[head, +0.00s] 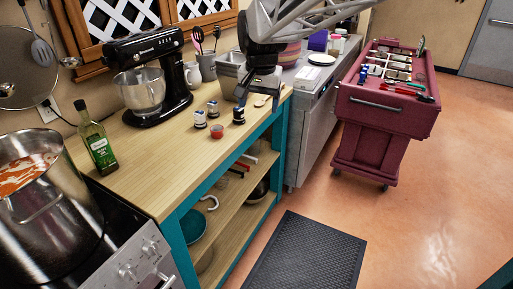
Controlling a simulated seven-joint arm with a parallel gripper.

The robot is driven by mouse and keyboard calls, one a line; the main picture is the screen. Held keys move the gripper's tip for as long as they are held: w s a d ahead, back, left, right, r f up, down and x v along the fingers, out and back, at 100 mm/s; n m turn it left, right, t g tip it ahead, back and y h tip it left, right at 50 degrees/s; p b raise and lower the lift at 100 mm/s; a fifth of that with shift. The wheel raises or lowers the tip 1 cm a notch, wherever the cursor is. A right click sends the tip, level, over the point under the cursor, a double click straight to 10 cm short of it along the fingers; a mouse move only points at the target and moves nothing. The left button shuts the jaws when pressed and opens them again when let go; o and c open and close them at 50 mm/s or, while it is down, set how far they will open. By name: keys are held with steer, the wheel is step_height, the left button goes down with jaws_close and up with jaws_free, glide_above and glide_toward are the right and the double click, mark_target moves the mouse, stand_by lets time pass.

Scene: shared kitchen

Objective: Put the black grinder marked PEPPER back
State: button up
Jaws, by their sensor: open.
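A small dark grinder with a pale band (238,116) stands upright near the front edge of the wooden counter (165,150). Its lettering is too small to read, so I cannot tell whether it is the one marked PEPPER. Two similar small grinders with white bodies and dark tops, one at the left (200,120) and one further back (213,108), stand to its left. My gripper (258,102) hangs from the top of the view, open, with its fingers pointing down just above and to the right of the dark grinder. Nothing shows between its fingers.
A small red bowl (217,132) stands in front of the grinders. A black stand mixer (148,75), grey containers (229,72) and a green bottle (97,142) stand around them. A steel pot (45,205) sits front left. A maroon cart (385,110) stands right. The counter's middle is clear.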

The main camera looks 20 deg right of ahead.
steer(key=s+f+n, duration=0.3)
steer(key=s, duration=1)
steer(key=s+f+n+t, duration=0.1)
steer(key=s+f, duration=0.3)
steer(key=s, duration=0.9)
steer(key=shift+s+a+n, duration=0.3)
steer(key=shift+a+n, duration=0.1)
steer(key=shift+n, duration=0.5)
